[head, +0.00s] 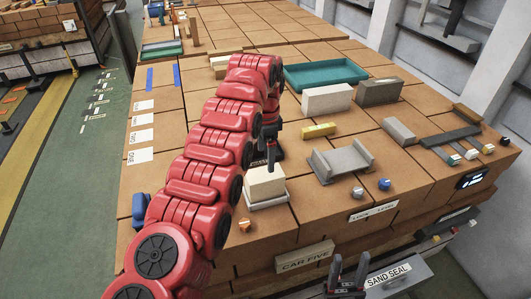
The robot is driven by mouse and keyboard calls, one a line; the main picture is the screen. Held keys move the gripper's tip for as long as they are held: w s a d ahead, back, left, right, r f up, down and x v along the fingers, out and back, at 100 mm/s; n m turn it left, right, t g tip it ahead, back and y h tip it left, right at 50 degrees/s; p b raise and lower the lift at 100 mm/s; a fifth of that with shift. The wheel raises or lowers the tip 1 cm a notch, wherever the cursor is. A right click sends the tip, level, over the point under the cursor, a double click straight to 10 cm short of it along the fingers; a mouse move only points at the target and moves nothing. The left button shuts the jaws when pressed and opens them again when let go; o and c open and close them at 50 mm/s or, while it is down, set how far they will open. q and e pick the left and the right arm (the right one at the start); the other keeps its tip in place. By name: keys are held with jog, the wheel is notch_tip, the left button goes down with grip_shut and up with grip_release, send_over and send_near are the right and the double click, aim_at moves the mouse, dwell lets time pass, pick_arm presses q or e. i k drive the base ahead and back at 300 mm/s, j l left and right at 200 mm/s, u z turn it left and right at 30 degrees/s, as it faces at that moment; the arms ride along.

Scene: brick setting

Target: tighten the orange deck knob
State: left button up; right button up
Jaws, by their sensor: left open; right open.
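The orange knob (245,224) sits at the front edge of the brick-topped deck (320,225), just left of a cream block (264,184) on a pale plate. My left gripper (270,160) is at the end of the red arm, pointing down over or just behind the cream block, apart from the orange knob. It is open; its fingers are partly hidden by the arm. My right gripper (347,278) is open at the bottom edge, in front of the deck, with its prongs upward and nothing between them.
Grey blocks (378,91) and a teal tray (325,75) lie behind. A sand seal box (400,278) is beside my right gripper.

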aim_at(244, 225)
jog(key=k+l, duration=0.25)
jog(key=k, duration=0.25)
jog(key=k+l, duration=0.2)
jog(key=k, duration=0.25)
jog(key=k+l, duration=0.25)
jog(key=k, duration=0.25)
